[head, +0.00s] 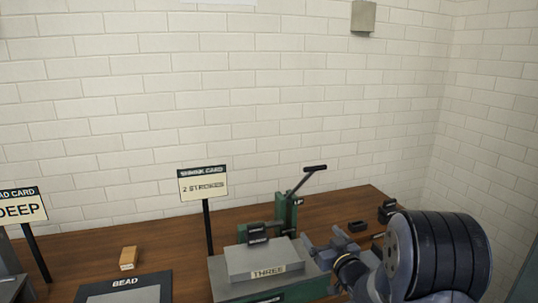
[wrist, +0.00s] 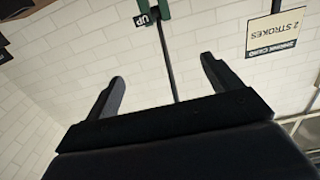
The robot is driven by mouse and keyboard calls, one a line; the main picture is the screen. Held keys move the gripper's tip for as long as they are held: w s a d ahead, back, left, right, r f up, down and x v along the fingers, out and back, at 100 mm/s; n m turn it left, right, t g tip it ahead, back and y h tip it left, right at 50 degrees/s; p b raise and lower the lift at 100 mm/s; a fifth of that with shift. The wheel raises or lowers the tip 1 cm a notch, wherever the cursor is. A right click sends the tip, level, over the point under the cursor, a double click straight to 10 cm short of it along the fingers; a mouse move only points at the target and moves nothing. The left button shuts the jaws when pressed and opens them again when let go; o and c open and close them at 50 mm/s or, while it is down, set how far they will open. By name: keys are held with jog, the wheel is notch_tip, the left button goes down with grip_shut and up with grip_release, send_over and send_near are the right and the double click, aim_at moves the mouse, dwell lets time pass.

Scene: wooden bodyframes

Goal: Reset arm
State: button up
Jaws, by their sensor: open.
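My gripper (wrist: 163,85) is open in the wrist view, with its two dark fingers apart and nothing between them. In the head view my arm reaches in from the lower right, and my gripper (head: 318,247) is beside the green machine, just right of the grey block marked THREE. Whether it touches the machine cannot be told. The green machine (head: 291,212) has a lever with a black handle (head: 315,168) raised up to the right. In the wrist view, a rod with a small UP label (wrist: 143,20) stands beyond the fingers.
A brown wooden bench (head: 100,245) runs along a white brick wall. A shrink card sign (head: 203,184) reads 2 STROKES. A bead card sign (head: 20,206) reads DEEP. A small wooden block (head: 128,257) lies behind the BEAD plate (head: 125,284). Small dark parts (head: 357,226) lie at right.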

jog(key=b+v, duration=0.1)
jog(key=v, duration=0.8)
jog(key=shift+s+r, duration=0.15)
jog(key=shift+r, duration=0.15)
